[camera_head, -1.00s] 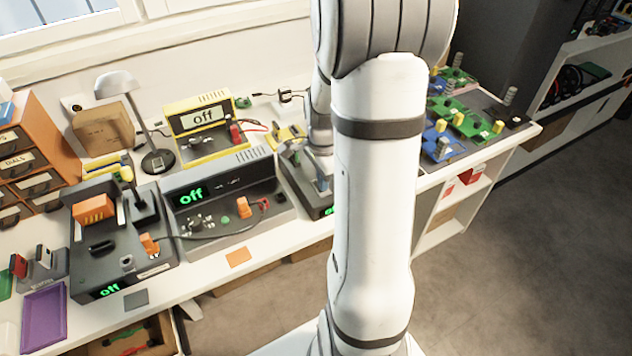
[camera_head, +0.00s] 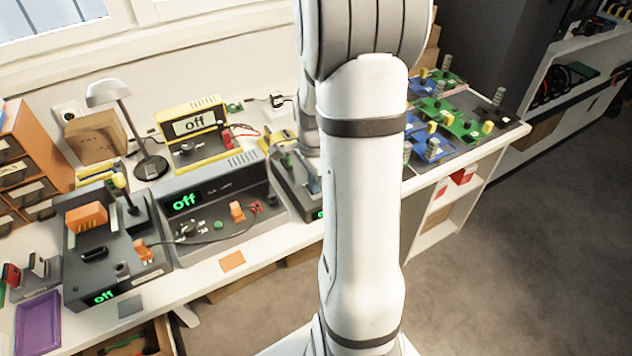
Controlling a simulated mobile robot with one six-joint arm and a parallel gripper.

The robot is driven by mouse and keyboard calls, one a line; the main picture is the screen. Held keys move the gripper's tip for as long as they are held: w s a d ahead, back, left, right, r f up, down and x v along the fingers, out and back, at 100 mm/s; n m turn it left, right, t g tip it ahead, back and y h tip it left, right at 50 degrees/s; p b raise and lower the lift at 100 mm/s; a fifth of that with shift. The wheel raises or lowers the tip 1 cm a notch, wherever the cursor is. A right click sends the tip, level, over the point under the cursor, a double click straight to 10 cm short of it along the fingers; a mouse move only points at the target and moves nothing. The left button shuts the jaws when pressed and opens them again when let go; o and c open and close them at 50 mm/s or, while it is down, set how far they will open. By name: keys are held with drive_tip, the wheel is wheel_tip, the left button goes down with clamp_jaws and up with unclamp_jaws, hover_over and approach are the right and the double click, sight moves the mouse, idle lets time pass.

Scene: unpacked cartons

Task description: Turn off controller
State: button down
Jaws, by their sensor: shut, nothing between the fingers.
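Several consoles stand on the bench. My forearm comes down over that console. My gripper is hidden behind my arm, so any contact cannot be seen.
A desk lamp (camera_head: 118,100) and a cardboard box (camera_head: 93,138) stand at the back left. Orange drawers (camera_head: 20,150) are at the left edge. Circuit boards (camera_head: 445,120) lie at the right end. A purple tray (camera_head: 38,323) is front left. Grey floor is open at right.

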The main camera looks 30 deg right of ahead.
drive_tip(key=shift+w+a+f, duration=0.1)
drive_tip(key=shift+a+f, duration=0.15)
drive_tip(key=shift+f, duration=0.15)
drive_tip(key=shift+r, duration=0.25)
wheel_tip(320, 180, up, 14)
drive_tip(key=p, duration=0.4)
drive_tip(key=shift+s+d+r, duration=0.15)
drive_tip(key=shift+s+d, duration=0.05)
drive_tip(key=shift+d, duration=0.05)
drive_tip(key=shift+a, duration=0.1)
drive_tip(key=s+a+r+n+t, duration=0.2)
drive_tip(key=s+a+r+n, duration=0.1)
drive_tip(key=s+a+n, duration=0.8)
drive_tip(key=a+n, duration=0.4)
drive_tip(key=n, duration=0.3)
drive_tip(key=shift+s+a+t, duration=0.3)
drive_tip(key=shift+a+t, duration=0.05)
drive_tip(key=shift+t, duration=0.05)
